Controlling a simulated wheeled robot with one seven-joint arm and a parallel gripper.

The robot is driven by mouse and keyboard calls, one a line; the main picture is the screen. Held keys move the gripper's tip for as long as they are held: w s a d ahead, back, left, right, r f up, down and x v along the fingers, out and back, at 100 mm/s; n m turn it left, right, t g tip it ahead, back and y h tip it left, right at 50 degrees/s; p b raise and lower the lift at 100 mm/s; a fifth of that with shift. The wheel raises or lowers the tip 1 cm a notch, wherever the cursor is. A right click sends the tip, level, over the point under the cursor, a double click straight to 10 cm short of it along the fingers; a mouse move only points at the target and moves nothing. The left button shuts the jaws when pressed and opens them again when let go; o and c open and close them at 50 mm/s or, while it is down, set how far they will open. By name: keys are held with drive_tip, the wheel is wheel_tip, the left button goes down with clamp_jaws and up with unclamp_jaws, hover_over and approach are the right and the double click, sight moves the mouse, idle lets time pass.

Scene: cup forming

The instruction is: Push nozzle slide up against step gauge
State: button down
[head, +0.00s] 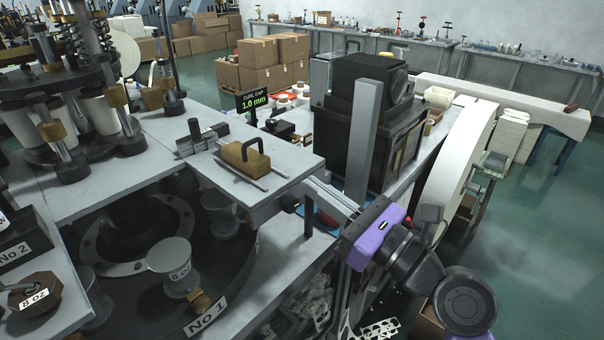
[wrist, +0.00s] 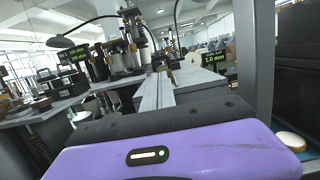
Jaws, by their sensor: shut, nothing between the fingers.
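The nozzle slide, a tan brass-coloured block (head: 240,157) with a dark arched handle, sits on two thin rails on a grey plate in the head view. A dark grey stepped piece, which looks like the step gauge (head: 197,137), stands just beyond the slide's left end. Whether they touch is unclear. My gripper (head: 311,184), with a purple hand, is shut and empty at the plate's right end, apart from the slide. In the wrist view its fingers (wrist: 157,80) point forward, and a small brass-coloured shape (wrist: 160,63) shows beyond their tips; its contact with them is unclear.
A display (head: 252,101) behind the plate reads "CURL GAP 1.0 mm". A large black machine (head: 370,120) with a grey upright post (head: 361,140) stands close beside my gripper. A dark turntable with cups (head: 170,262) lies left of the plate.

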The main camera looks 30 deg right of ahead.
wheel_tip(320, 180, up, 2)
drive_tip(key=r+p, duration=0.1)
drive_tip(key=p, duration=0.2)
hover_over(267, 178)
drive_tip(key=shift+s+f, duration=0.1)
drive_tip(key=shift+f, duration=0.15)
